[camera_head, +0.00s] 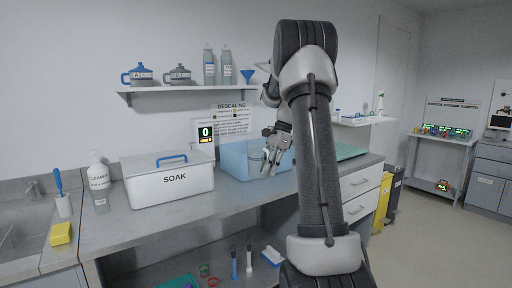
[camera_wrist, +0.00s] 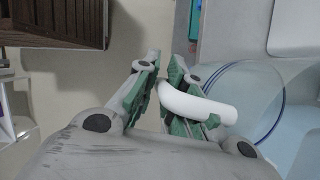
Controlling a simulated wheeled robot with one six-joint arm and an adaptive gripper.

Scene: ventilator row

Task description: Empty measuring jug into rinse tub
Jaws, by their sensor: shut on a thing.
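The rinse tub (camera_head: 238,163) is a light blue see-through box on the counter, right of the SOAK box. My gripper (camera_head: 268,164) points down at the tub's right part in the head view; my arm hides some of this area. In the wrist view my gripper (camera_wrist: 168,80) is shut on the white handle of the measuring jug (camera_wrist: 243,92). The jug is clear, with dark blue lines around it, and sits right of the fingers. A pale blue surface shows beside it at the lower right. I cannot tell what the jug holds.
The white SOAK box (camera_head: 170,184) with a blue-handled lid stands left of the tub. A spray bottle (camera_head: 98,180) and yellow sponge (camera_head: 61,234) are farther left. A green mat (camera_head: 348,152) lies right of my arm.

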